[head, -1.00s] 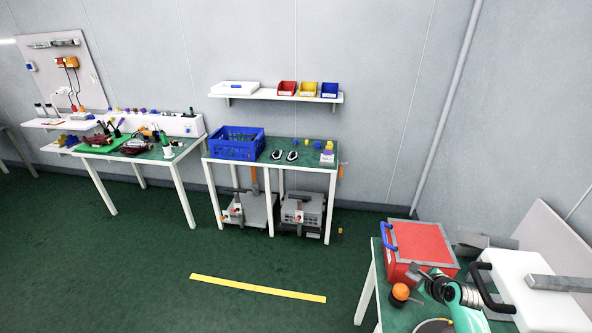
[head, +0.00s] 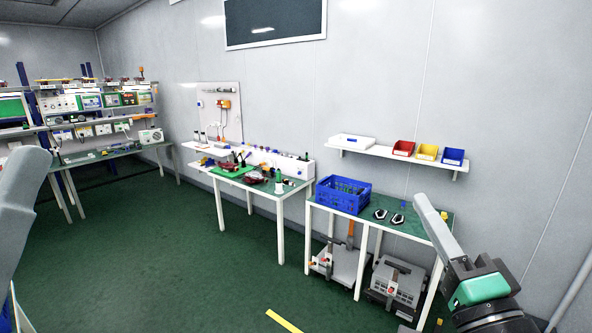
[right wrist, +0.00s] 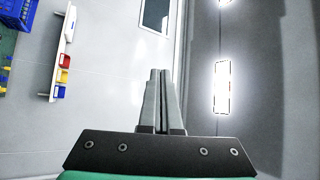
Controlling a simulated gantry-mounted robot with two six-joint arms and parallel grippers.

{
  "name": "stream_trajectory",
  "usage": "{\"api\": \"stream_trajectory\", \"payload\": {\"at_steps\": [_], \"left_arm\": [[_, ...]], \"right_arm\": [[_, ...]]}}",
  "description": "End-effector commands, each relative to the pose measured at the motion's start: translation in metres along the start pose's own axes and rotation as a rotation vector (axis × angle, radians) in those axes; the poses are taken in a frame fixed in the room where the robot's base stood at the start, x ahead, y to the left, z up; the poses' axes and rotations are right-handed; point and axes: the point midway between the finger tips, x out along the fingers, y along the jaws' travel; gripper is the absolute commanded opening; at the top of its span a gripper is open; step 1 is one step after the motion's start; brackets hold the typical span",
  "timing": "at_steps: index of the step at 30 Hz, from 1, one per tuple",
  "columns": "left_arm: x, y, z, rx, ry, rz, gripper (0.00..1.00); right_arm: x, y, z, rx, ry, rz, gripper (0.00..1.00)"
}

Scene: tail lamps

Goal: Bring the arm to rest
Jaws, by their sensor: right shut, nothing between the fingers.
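My right gripper (head: 419,201) is raised at the right side of the head view, with its grey fingers pointing up and left. In the right wrist view its two fingers (right wrist: 160,75) lie together, shut with nothing between them. It is in the air and touches nothing that I can see. A grey part of my own body stands at the left edge of the head view. My left gripper does not show.
A table (head: 436,224) with a blue crate (head: 343,194) stands behind my right gripper. A wall shelf (head: 400,159) holds red, yellow and blue bins. A workbench (head: 262,187) stands further left, and an equipment rack (head: 95,120) at far left. The green floor between is mostly open.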

Motion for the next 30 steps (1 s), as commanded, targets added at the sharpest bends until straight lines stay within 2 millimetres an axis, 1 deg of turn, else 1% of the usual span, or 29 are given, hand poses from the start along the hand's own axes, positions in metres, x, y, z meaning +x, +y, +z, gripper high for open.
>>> {"api": "stream_trajectory", "payload": {"at_steps": [1, 2, 3, 5, 6, 8, 9, 10, 12, 13, 15, 17, 18, 20, 21, 24, 27, 30], "left_arm": [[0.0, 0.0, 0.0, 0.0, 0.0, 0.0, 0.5], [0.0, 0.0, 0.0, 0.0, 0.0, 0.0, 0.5], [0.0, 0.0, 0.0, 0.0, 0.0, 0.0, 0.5], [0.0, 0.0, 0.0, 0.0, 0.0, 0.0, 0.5], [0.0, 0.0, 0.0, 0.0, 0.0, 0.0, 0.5], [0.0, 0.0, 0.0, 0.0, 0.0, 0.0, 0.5], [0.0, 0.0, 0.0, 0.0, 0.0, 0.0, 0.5], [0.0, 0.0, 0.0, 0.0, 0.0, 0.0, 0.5], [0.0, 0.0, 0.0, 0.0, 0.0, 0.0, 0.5], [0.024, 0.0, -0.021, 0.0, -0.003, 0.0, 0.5], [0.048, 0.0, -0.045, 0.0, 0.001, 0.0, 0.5], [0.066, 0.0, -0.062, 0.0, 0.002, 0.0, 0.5], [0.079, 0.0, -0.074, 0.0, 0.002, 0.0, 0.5], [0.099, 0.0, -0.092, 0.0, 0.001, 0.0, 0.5], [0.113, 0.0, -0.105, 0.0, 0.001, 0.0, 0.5], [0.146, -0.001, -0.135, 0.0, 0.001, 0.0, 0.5], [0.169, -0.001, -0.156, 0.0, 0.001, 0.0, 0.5], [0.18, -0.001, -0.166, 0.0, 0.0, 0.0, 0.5]], "right_arm": [[-0.014, -0.04, 0.0, -0.116, 0.021, -0.091, 0.0], [-0.024, -0.062, -0.002, -0.199, 0.044, -0.14, 0.0], [-0.038, -0.089, -0.006, -0.317, 0.083, -0.201, 0.0], [-0.063, -0.124, -0.018, -0.51, 0.167, -0.273, 0.0], [-0.079, -0.14, -0.025, -0.642, 0.228, -0.302, 0.0], [-0.098, -0.157, -0.034, -0.828, 0.309, -0.318, 0.0], [-0.105, -0.162, -0.037, -0.948, 0.351, -0.311, 0.0], [-0.106, -0.162, -0.038, -1.037, 0.37, -0.295, 0.0], [-0.104, -0.16, -0.037, -1.24, 0.401, -0.255, 0.0], [-0.091, -0.19, -0.048, -1.232, 0.401, -0.257, 0.0], [-0.079, -0.218, -0.058, -1.226, 0.399, -0.258, 0.0], [-0.069, -0.239, -0.066, -1.225, 0.398, -0.257, 0.0], [-0.063, -0.254, -0.071, -1.224, 0.398, -0.257, 0.0], [-0.052, -0.278, -0.079, -1.224, 0.397, -0.257, 0.0], [-0.045, -0.294, -0.085, -1.224, 0.397, -0.257, 0.0], [-0.028, -0.334, -0.099, -1.223, 0.396, -0.257, 0.0], [-0.017, -0.36, -0.109, -1.223, 0.396, -0.256, 0.0], [-0.011, -0.373, -0.114, -1.223, 0.395, -0.256, 0.0]]}}
